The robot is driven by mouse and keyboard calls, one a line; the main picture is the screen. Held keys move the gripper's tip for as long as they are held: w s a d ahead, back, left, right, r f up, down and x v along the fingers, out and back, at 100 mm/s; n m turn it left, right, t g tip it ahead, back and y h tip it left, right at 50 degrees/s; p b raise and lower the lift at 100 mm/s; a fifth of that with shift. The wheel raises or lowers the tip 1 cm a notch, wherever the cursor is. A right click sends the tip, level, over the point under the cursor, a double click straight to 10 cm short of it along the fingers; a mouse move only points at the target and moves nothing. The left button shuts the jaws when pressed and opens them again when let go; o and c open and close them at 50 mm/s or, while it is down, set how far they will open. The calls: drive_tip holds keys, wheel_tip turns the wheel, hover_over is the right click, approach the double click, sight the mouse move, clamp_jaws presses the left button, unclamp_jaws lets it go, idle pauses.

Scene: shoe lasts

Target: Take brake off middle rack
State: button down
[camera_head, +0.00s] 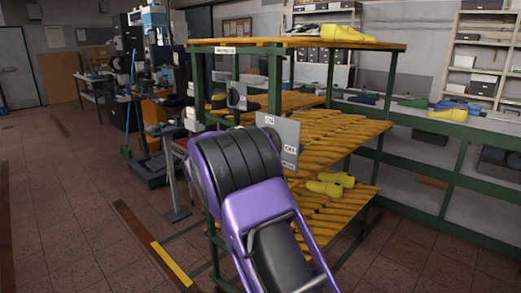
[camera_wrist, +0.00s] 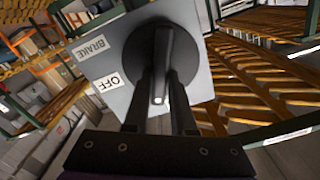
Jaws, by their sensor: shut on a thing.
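A grey brake plate (camera_head: 283,138) with ON, OFF and BRAKE labels is fixed at the near side of a green rack. In the wrist view, this plate (camera_wrist: 122,62) shows the BRAKE and OFF labels on its left part. A dark round hub with a bar-like handle (camera_wrist: 165,50) stands at its middle. My gripper (camera_wrist: 161,98) is shut on this handle, one finger on each side. The handle runs up and down in the picture, with OFF to its left. The ON label is not seen there. In the head view my purple arm hides the gripper and the handle.
The rack's yellow slatted top (camera_head: 300,43) and lower shelves carry yellow shoe lasts (camera_head: 330,184). Another plate with a dark knob (camera_head: 237,95) stands just behind. A green-framed bench (camera_head: 440,170) is at right. Open tiled floor (camera_head: 70,200) lies at left.

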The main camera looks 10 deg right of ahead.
drive_tip(key=m+b, duration=0.1)
drive_tip(key=m, duration=0.3)
drive_tip(key=m+b, duration=0.1)
drive_tip(key=m, duration=0.3)
drive_tip(key=f+m+b, duration=0.1)
drive_tip(key=m+b, duration=0.1)
drive_tip(key=m, duration=0.2)
drive_tip(key=shift+s+d+m, duration=0.15)
drive_tip(key=shift+s+m, duration=0.05)
drive_tip(key=shift+m, duration=0.1)
idle(0.4)
drive_tip(key=c, duration=0.7)
unclamp_jaws()
drive_tip(key=shift+c, duration=0.2)
drive_tip(key=v, duration=1.7)
drive_tip(key=shift+s+p, duration=0.15)
drive_tip(key=shift+p, duration=0.15)
drive_tip(key=shift+r, duration=0.1)
